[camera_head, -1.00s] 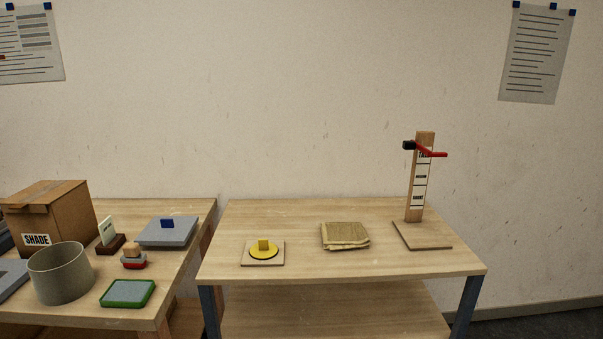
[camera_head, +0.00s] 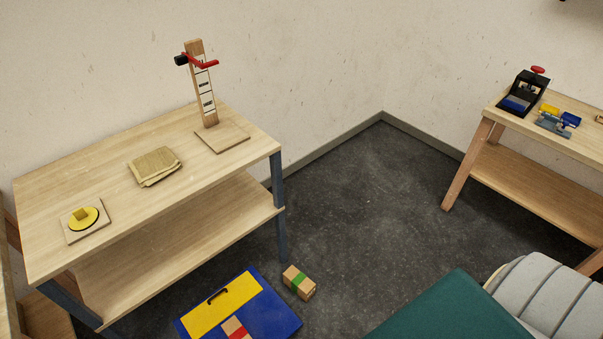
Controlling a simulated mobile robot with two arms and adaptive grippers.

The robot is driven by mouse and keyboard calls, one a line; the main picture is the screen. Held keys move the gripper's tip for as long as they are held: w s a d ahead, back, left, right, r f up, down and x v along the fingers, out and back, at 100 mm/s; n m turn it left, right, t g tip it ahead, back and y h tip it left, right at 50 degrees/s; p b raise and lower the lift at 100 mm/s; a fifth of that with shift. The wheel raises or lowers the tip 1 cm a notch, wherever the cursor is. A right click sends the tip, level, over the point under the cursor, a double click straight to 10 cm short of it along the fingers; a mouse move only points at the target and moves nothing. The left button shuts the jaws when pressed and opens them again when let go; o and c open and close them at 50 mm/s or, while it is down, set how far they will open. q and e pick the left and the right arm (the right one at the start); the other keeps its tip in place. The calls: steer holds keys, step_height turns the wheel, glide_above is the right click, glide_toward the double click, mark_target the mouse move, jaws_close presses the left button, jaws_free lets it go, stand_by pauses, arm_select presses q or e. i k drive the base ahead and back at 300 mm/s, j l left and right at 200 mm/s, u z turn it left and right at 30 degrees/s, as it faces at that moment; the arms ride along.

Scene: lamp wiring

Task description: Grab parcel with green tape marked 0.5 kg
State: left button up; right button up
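A small brown parcel with green tape (camera_head: 299,282) sits on the dark floor, just right of a blue and yellow case. No weight marking can be read on it at this size. Another brown parcel with red tape (camera_head: 236,328) lies on the blue part of the case, partly cut off by the bottom edge of the picture. Neither of my grippers shows in the head view.
The blue case with a yellow panel (camera_head: 225,302) lies on the floor before the wooden table (camera_head: 110,160). A teal surface (camera_head: 450,312) and grey cushion (camera_head: 545,300) fill the lower right. A second table (camera_head: 540,165) stands right. Dark floor between is clear.

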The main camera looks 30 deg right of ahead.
mark_target(299, 283)
steer(key=z, duration=0.95)
